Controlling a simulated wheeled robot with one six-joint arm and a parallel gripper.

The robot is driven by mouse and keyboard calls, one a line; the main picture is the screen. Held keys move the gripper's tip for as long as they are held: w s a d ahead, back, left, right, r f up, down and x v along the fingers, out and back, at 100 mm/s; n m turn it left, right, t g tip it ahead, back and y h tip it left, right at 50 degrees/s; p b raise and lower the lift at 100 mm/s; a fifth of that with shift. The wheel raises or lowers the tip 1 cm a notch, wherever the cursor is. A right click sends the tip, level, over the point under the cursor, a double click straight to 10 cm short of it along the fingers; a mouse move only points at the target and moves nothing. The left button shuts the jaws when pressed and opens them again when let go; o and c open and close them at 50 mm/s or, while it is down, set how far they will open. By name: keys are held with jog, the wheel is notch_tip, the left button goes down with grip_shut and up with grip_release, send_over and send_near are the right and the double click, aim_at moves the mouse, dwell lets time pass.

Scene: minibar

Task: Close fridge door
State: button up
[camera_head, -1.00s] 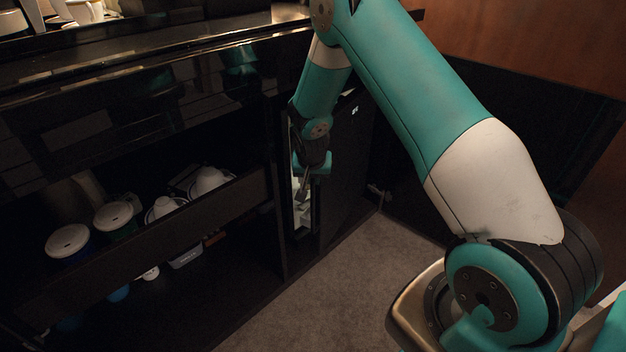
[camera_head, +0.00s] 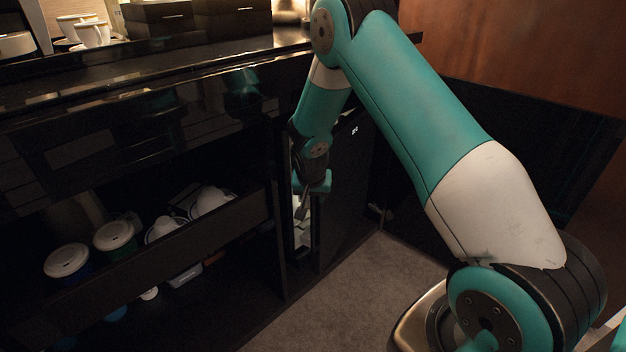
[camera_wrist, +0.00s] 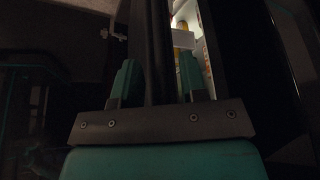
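The fridge door (camera_head: 347,190) is a dark panel in the middle of the head view, standing partly open. A narrow bright slit of the fridge interior (camera_head: 302,222) shows at its left. My gripper (camera_head: 303,205) is at this slit, by the door's edge. In the wrist view, the two teal fingers of my gripper (camera_wrist: 158,82) are apart, with a dark upright edge (camera_wrist: 153,45), apparently the door's, between them. I cannot tell whether they touch it. The lit fridge interior with a few items (camera_wrist: 186,35) shows to the right of that edge.
An open drawer (camera_head: 150,255) with lidded containers and white cups is at the left. A glossy black counter (camera_head: 150,68) with dark boxes and cups is above. Another dark panel (camera_head: 500,150) stands behind my arm. Carpet (camera_head: 330,285) is clear in front.

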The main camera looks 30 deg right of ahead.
aim_at(334, 165)
jog(key=p+v, duration=0.3)
jog(key=v, duration=1.3)
jog(key=shift+r+p, duration=0.3)
jog(key=shift+p, duration=0.05)
jog(key=shift+s+a, duration=0.1)
jog(key=shift+s, duration=0.05)
